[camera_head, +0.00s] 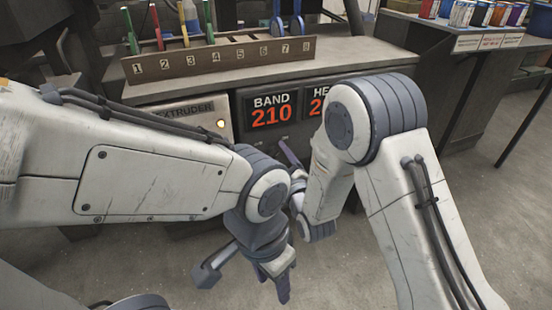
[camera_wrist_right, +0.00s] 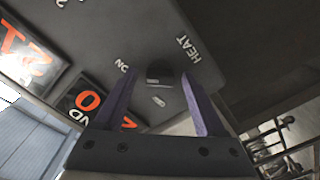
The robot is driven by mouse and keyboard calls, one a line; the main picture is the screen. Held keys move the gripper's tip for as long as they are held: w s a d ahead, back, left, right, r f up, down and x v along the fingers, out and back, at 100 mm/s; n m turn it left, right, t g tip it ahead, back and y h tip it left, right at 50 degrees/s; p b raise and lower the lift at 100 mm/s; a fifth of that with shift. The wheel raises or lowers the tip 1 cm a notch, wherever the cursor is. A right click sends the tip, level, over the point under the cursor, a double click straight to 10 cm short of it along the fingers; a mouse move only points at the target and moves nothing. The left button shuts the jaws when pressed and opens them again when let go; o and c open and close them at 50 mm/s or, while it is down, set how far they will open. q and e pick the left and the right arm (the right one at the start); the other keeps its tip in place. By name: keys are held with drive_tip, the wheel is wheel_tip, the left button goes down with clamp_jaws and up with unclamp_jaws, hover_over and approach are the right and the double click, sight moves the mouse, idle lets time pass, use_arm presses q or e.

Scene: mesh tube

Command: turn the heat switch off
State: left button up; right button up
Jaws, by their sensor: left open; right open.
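In the right wrist view, a small dark switch (camera_wrist_right: 160,74) sits on a dark panel beside the label HEAT (camera_wrist_right: 189,49). An ON label (camera_wrist_right: 122,66) is to its left, and a small pale mark (camera_wrist_right: 158,101) is just below it. My right gripper (camera_wrist_right: 160,76) is open, with its two purple fingers on either side of the switch in this view. Contact cannot be told. In the head view the switch is hidden behind my arms. My left gripper (camera_head: 245,281) is open and empty, low in front of the machine.
The machine front has a lit BAND display (camera_head: 271,112) reading 210 and a second display (camera_head: 317,101) partly covered by my right arm. A numbered rack (camera_head: 220,62) with colored tools stands on top. A side table (camera_head: 465,35) holds several cans. Floor is clear at right.

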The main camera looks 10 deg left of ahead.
clamp_jaws()
drive_tip(key=shift+n, duration=0.3)
drive_tip(key=n+b, duration=0.3)
drive_tip(key=n, duration=1.4)
drive_tip(key=shift+f, duration=0.15)
drive_tip(key=shift+n, duration=0.3)
idle(0.3)
